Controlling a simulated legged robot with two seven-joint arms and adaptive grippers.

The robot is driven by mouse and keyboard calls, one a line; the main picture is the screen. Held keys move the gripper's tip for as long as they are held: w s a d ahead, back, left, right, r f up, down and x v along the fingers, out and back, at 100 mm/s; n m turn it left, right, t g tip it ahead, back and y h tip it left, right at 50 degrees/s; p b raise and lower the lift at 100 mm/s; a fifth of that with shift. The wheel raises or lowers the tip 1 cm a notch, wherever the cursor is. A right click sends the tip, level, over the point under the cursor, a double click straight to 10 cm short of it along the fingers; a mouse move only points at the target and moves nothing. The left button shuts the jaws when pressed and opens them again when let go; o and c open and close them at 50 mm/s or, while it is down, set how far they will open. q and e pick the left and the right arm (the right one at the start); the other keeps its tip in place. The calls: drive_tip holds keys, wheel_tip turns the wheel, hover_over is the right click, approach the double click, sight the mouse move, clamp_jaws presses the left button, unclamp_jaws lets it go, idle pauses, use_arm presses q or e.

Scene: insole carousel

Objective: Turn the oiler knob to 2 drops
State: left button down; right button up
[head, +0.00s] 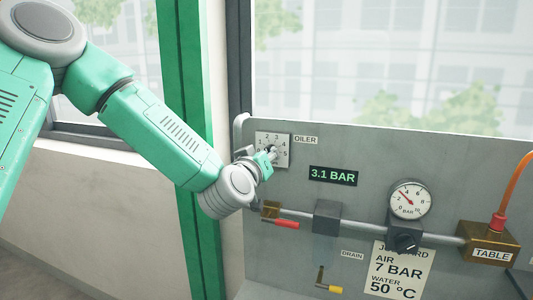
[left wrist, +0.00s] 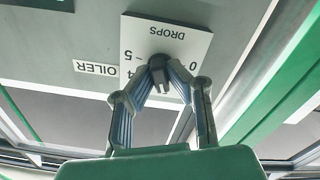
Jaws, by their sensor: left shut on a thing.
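The oiler dial plate (head: 284,138) is a white square with numbers on the upper left of the grey panel, beside the OILER label (head: 306,140). My left gripper (head: 270,153) is at the plate, shut on the oiler knob. In the left wrist view the fingertips (left wrist: 160,76) close around the dark knob (left wrist: 161,84) from both sides. The plate (left wrist: 150,42) shows upside down there, with DROPS, 0, 5 and part of a 4 readable. The knob's pointer is hidden by the fingers, so its setting cannot be told. My right gripper is out of view.
Below the plate, a pipe carries a red-handled valve (head: 286,224), a grey block (head: 327,217) and a pressure gauge (head: 410,198) with a black knob (head: 405,241). A display (head: 333,175) reads 3.1 BAR. A green post (head: 190,120) stands left of the panel.

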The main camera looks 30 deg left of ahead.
use_arm(q)
drive_tip(key=shift+d+m, duration=0.1)
drive_tip(key=shift+m, duration=0.2)
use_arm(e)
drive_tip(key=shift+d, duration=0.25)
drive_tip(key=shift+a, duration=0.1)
use_arm(q)
drive_tip(key=c, duration=1.8)
unclamp_jaws()
drive_tip(key=shift+a, duration=0.2)
drive_tip(key=shift+o, duration=1.2)
drive_tip(key=shift+w+a+f, duration=0.1)
drive_tip(key=shift+w, duration=0.15)
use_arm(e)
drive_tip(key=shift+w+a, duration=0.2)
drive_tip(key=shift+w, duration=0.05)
use_arm(q)
drive_tip(key=v, duration=0.7)
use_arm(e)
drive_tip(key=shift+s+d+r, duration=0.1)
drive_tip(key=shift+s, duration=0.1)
